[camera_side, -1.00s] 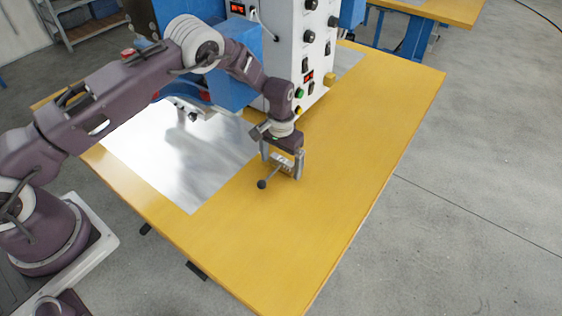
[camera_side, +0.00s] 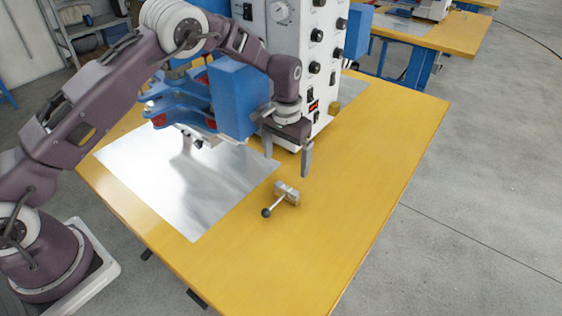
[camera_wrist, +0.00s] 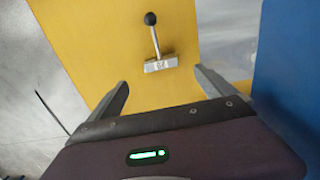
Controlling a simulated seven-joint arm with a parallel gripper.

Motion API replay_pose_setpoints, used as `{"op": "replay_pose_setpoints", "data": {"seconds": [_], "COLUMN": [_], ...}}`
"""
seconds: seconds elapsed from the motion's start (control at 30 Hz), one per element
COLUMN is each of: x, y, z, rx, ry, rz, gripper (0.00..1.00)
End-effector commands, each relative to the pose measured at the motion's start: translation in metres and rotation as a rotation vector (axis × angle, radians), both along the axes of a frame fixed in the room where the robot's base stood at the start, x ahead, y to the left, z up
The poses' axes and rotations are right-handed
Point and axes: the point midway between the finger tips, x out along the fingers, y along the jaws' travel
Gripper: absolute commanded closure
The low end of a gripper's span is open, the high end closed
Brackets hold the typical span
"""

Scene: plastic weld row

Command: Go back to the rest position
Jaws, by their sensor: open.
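My gripper (camera_side: 287,165) is open and empty, with its two fingers apart and pointing down. It hangs above the yellow table, near the front of the white and blue machine. A small metal block with a black-knobbed lever (camera_side: 288,193) lies on the table below and slightly in front of the fingers, apart from them. In the wrist view my gripper (camera_wrist: 163,85) also shows open, and the block with its lever (camera_wrist: 160,64) lies beyond the gap between the fingertips.
The white control panel (camera_side: 300,60) and the blue machine body (camera_side: 236,98) stand close behind my gripper. A shiny metal sheet (camera_side: 205,195) lies on the yellow table (camera_side: 340,200) to the left. The table's right side is clear.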

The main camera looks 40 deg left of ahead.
Motion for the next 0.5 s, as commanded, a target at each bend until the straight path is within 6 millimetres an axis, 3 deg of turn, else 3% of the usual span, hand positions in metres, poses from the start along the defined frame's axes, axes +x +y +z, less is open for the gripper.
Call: {"op": "replay_pose_setpoints", "data": {"seconds": [0.07, 0.17, 0.2, 0.27, 0.37, 0.47, 0.5], "x": [-0.001, -0.013, -0.023, -0.041, -0.080, -0.137, -0.167], "y": [-0.001, -0.002, -0.002, -0.003, -0.002, 0.000, 0.002], "z": [0.025, 0.090, 0.119, 0.158, 0.217, 0.271, 0.287], "rx": [-0.013, -0.048, -0.064, -0.087, -0.120, -0.152, -0.158], "ry": [-0.024, -0.083, -0.111, -0.150, -0.216, -0.298, -0.331], "rz": [0.007, 0.022, 0.027, 0.031, 0.032, 0.026, 0.021], "gripper": [0.06, 0.06, 0.06, 0.06, 0.06, 0.06, 0.06]}}
